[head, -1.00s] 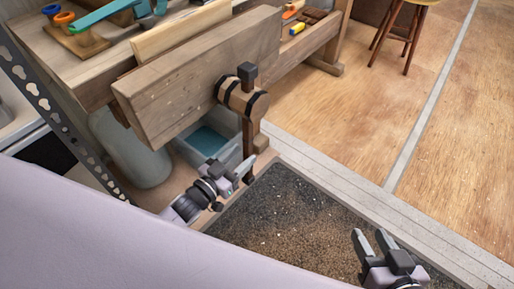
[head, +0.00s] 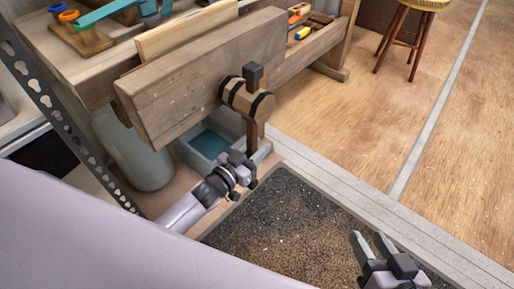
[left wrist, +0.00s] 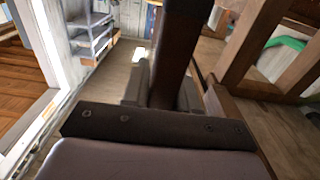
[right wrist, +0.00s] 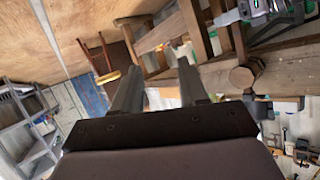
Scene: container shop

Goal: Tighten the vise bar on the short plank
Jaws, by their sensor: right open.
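The short plank (head: 178,38) stands on edge, a pale board behind the thick wooden vise jaw (head: 190,90) at the bench front. The vise bar (head: 254,130) is dark wood and hangs nearly upright through the round screw head (head: 246,99), with a block at its upper end. My left gripper (head: 252,168) is at the bar's lower end. In the left wrist view the bar (left wrist: 177,50) runs between the two fingers; whether they press on it is unclear. My right gripper (head: 368,246) is open and empty, low at right, away from the vise.
The workbench (head: 60,60) holds a green-handled tool and other tools. A blue-grey bin (head: 205,143) and a grey cylinder (head: 140,150) stand below it. A dark speckled mat (head: 290,225) lies in front. A stool (head: 410,30) stands far right, with open floor before it.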

